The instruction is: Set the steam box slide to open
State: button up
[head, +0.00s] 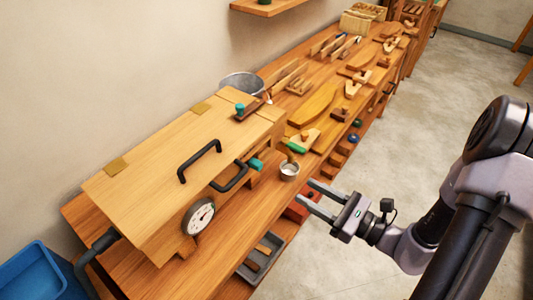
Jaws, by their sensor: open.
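The steam box (165,165) is a long pale wooden box on the bench at the left, with its lid down. It has a black handle (199,160) on the lid, another black handle (230,179) on the front, and a round gauge (199,215). A green-knobbed fitting (240,108) sits on top at the far end, and a teal-tipped part (257,164) sticks out of the front. I cannot tell which of these is the slide, or its setting. My gripper (304,191) is open and empty, in front of the bench, apart from the box.
A small metal cup (289,171) stands on the bench beyond my fingertips. A grey bucket (241,84) is behind the box. Wooden pieces and tools crowd the far bench. A grey tray (261,257) is below, a blue bin (27,273) lower left.

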aim_at(261, 166)
jog(key=b+x, duration=0.1)
jog(key=x, duration=1.4)
jog(key=shift+a, duration=0.1)
grip_shut()
jog(key=shift+f, duration=0.1)
dwell(0.5)
